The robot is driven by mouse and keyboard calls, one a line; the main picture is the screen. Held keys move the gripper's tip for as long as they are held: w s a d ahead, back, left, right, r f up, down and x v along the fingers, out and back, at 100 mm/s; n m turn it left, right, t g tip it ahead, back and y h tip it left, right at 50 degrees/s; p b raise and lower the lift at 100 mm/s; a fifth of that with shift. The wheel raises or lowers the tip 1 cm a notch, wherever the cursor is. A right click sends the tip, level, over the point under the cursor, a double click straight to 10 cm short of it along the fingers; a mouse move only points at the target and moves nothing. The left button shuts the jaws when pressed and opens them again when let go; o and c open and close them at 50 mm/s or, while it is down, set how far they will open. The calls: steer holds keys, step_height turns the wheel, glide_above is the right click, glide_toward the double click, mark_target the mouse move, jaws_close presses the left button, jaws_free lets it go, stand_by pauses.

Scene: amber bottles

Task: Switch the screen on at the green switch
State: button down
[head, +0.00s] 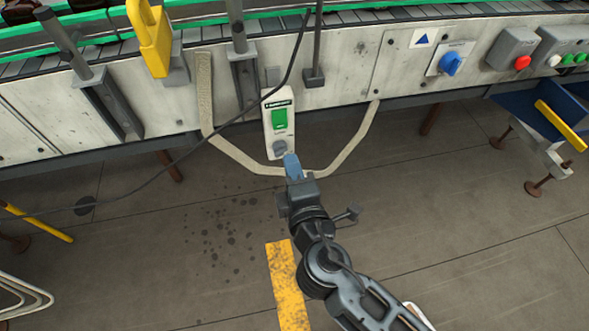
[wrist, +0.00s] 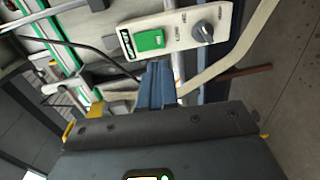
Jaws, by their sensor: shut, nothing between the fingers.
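The green switch (head: 279,119) is a square green rocker on a pale control box (head: 268,133) fixed to the front of the conveyor. A grey rotary knob (head: 279,147) sits below it on the same box. In the wrist view the green switch (wrist: 150,40) lies just beyond the fingertips, with the grey knob (wrist: 203,32) to its right. My gripper (head: 291,160) is shut and empty, its blue fingers at the lower end of the box near the knob. In the wrist view my gripper (wrist: 156,68) points at the box; contact cannot be told. No screen is identifiable.
A black cable (head: 215,128) hangs across the panel. To the right are a blue knob (head: 450,63) and a red button (head: 522,62). A yellow padlock-like part (head: 155,45) is at upper left. The floor in front is open.

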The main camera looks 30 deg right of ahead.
mark_target(280, 128)
steer(key=p+x, duration=0.1)
steer(key=x, duration=0.8)
steer(key=shift+w, duration=0.2)
steer(key=shift+f, duration=0.1)
steer(key=shift+w+d+f+b, duration=0.1)
steer(key=shift+w+f+b, duration=0.2)
steer(key=shift+b, duration=0.8)
steer(key=shift+s+r+p, duration=0.15)
steer(key=shift+r+p, duration=0.2)
steer(key=shift+p, duration=0.05)
steer(key=shift+f, duration=0.1)
